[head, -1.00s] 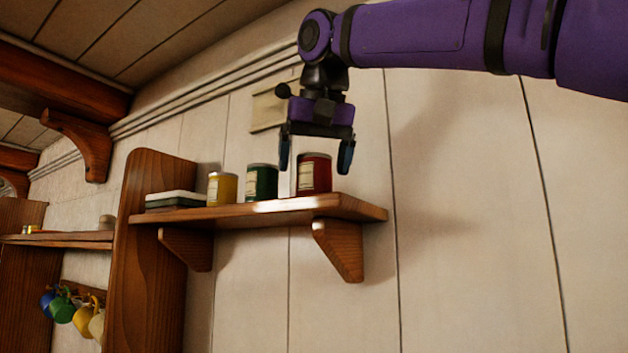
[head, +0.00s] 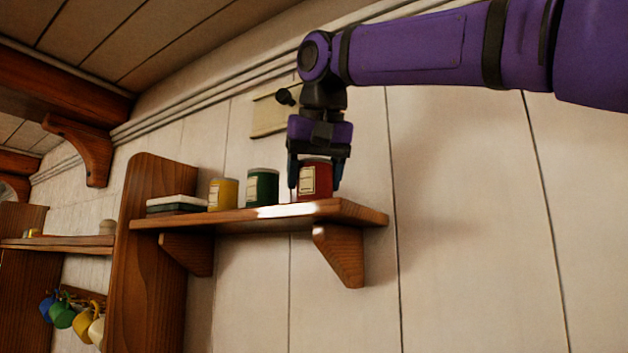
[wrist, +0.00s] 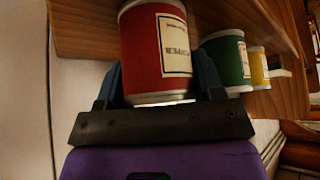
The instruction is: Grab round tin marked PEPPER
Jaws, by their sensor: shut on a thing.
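The red round tin (head: 314,178) stands upright at the right end of the wooden wall shelf (head: 352,209). In the wrist view the red tin (wrist: 142,55) has a cream label with letters that look like PEPPER, seen upside down. My gripper (head: 315,178) comes down from above with one finger on each side of the tin. It is shut on the red tin, which still appears to rest on the shelf. In the wrist view my gripper (wrist: 161,85) shows its blue fingers at both sides of the tin.
A green tin (head: 262,188) and a yellow tin (head: 222,194) stand to the left on the same shelf. Flat stacked items (head: 176,203) lie beyond them by a wooden side panel (head: 150,260). Coloured mugs (head: 62,314) hang lower left. The wall right of the shelf is bare.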

